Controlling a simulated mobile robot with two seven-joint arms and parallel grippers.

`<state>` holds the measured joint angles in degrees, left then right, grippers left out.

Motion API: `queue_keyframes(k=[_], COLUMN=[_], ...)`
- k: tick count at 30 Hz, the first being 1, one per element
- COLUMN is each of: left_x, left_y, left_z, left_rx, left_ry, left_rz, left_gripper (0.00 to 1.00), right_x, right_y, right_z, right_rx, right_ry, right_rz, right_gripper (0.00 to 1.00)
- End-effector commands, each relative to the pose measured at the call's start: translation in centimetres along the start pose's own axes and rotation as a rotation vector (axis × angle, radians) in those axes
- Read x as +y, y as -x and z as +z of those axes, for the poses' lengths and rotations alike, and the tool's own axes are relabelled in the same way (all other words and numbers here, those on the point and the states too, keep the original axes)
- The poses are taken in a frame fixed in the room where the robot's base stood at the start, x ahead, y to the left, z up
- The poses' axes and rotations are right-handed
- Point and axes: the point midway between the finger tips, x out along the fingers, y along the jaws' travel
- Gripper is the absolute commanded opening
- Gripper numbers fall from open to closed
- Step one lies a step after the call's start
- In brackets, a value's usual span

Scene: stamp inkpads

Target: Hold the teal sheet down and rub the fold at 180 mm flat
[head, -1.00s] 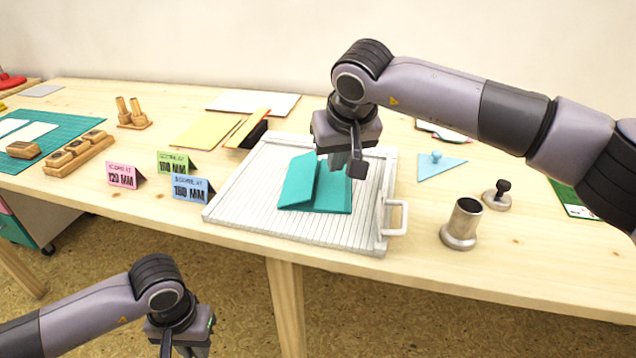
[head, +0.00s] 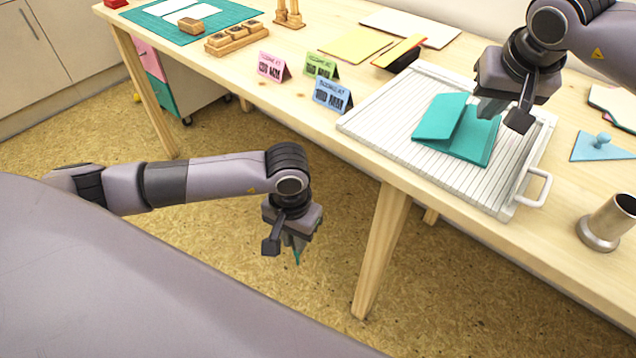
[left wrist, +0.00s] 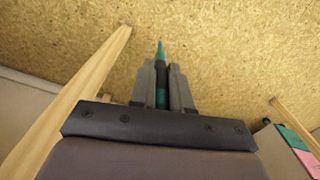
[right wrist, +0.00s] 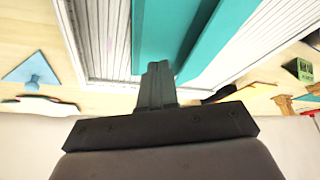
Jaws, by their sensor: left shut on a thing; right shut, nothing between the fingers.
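The teal sheet (head: 478,143) lies on the white ribbed scoring board (head: 385,118). It is folded, and its left flap (head: 440,116) stands tilted up over the rest. It also shows in the right wrist view (right wrist: 160,30). My right gripper (head: 490,108) is shut and empty at the sheet's upper right part; I cannot tell whether it touches. My left gripper (head: 294,243) is shut on a slim teal tool with a dark grip (left wrist: 161,75), pointing down. It hangs over the floor in front of the table, away from the sheet.
Pink (head: 273,66), green (head: 321,66) and blue (head: 333,95) label cards stand left of the board. A metal cylinder (head: 608,222) and a blue triangle (head: 600,148) are to its right. The board's handle (head: 537,188) sticks out near the table's front edge.

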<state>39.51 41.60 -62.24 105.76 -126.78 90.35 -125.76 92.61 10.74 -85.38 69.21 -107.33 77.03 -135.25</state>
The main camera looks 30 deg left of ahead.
Motion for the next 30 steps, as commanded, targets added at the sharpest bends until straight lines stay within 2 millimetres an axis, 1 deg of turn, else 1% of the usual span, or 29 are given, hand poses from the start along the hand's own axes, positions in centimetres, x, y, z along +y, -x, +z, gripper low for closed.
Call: queue_keyframes(k=[5, 9, 14, 18, 21, 25, 30], left_x=[3.4, 7.2, 11.3, 14.4, 16.0, 17.6, 18.8], left_y=[3.1, 7.1, 12.0, 16.3, 18.9, 21.7, 24.6], left_z=[-1.4, -2.3, -2.5, -1.8, -1.0, 0.2, 1.3], left_rx=[0.028, 0.054, 0.084, 0.110, 0.125, 0.143, 0.167], left_ry=[-0.084, -0.200, -0.354, -0.502, -0.598, -0.705, -0.796], left_rz=[0.007, 0.010, 0.020, 0.033, 0.046, 0.062, 0.084], left_gripper=[0.00, 0.00, 0.00, 0.00, 0.00, 0.00, 0.00], right_x=[0.0, 0.0, 0.0, 0.0, 0.0, 0.0, 0.0], right_y=[0.0, 0.0, 0.0, 0.0, 0.0, 0.0, 0.0], right_z=[0.0, 0.0, 0.0, 0.0, 0.0, 0.0, 0.0], right_rx=[0.000, 0.000, 0.000, 0.000, 0.000, 0.000, 0.000], right_ry=[0.000, 0.000, 0.000, 0.000, 0.000, 0.000, 0.000], right_rz=[0.000, 0.000, 0.000, 0.000, 0.000, 0.000, 0.000], right_gripper=[0.00, 0.00, 0.00, 0.00, 0.00, 0.00, 0.00])
